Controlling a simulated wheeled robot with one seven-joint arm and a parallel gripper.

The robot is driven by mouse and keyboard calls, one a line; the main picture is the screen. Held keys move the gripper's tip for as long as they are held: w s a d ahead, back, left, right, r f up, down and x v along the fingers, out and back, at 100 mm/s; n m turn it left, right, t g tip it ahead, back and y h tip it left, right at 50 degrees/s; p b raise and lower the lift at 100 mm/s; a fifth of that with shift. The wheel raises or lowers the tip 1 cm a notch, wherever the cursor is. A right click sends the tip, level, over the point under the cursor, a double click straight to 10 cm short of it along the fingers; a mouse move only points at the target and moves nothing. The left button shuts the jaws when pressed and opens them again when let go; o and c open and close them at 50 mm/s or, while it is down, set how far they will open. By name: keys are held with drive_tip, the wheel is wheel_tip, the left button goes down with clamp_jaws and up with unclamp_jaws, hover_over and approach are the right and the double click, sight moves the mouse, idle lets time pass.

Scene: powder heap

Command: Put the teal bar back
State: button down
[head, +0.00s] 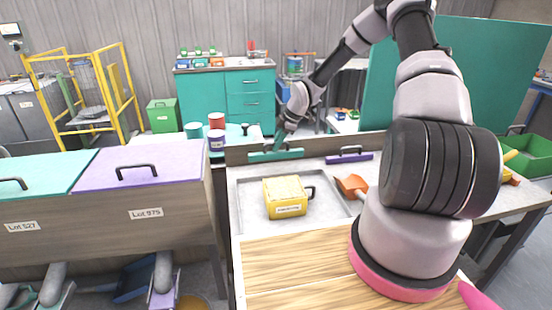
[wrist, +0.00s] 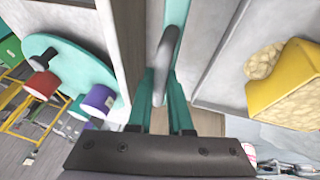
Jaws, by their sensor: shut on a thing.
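The teal bar (head: 262,156) is at the back edge of the workbench, against a low upright board, in the head view. My gripper (head: 279,142) comes down on it from above and is shut on it. In the wrist view the teal bar (wrist: 175,18) runs up from between the fingers of my gripper (wrist: 160,100), with a grey curved part beside it. I cannot tell whether the bar rests on the bench or is slightly lifted. A purple bar (head: 337,159) with a dark handle lies to its right, apart from it.
Bins with teal (head: 45,172) and purple (head: 150,180) lids stand left. Cans (head: 216,121) stand behind.

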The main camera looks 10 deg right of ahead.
sight(278, 152)
drive_tip(key=shift+f, duration=2.5)
drive_tip(key=shift+f, duration=0.1)
drive_tip(key=c, duration=0.8)
unclamp_jaws()
drive_tip(key=shift+c, duration=0.2)
